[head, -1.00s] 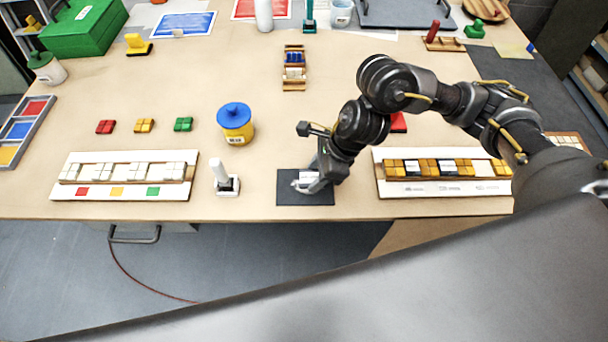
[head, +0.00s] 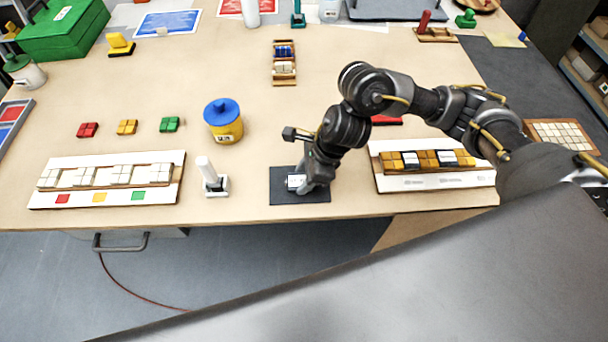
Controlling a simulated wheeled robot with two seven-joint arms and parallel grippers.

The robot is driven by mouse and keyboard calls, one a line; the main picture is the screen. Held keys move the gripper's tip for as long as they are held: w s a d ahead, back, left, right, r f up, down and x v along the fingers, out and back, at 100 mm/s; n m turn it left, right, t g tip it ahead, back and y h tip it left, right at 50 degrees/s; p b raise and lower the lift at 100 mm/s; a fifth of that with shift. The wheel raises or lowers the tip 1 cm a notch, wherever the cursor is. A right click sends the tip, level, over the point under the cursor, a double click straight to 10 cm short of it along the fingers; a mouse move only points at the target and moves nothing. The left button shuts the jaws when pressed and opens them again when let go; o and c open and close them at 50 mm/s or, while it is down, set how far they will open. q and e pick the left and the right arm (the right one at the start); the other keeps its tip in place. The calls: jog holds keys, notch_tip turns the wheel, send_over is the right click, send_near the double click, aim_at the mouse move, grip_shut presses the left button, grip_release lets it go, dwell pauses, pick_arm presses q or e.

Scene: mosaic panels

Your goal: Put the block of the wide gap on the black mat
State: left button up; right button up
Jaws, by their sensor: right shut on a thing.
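The black mat (head: 282,198) lies near the table's front edge, left of the right panel. My right gripper (head: 300,184) points down over the mat, shut on a small white block (head: 295,182). The block is at or just above the mat; I cannot tell if it touches. The left panel (head: 100,199) holds white tiles above red, yellow and green squares. The right panel (head: 435,182) holds a row of orange, white and dark tiles. Red (head: 87,130), yellow (head: 127,127) and green (head: 170,125) blocks lie behind the left panel. My left gripper is out of view.
A white upright handle on a base (head: 213,180) stands left of the mat. A yellow jar with a blue lid (head: 224,122) stands behind it. A wooden rack (head: 285,80) with blue and white tiles lies farther back. The middle of the table is largely clear.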

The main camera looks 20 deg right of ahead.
jog(key=o, duration=1)
jog(key=shift+w, duration=0.1)
jog(key=shift+o, duration=0.2)
jog(key=shift+r, duration=0.15)
jog(key=shift+d+r, duration=0.1)
jog(key=shift+r, duration=0.15)
jog(key=b+v, duration=0.1)
jog(key=v, duration=1)
jog(key=shift+d+r, duration=0.1)
jog(key=shift+d, duration=0.05)
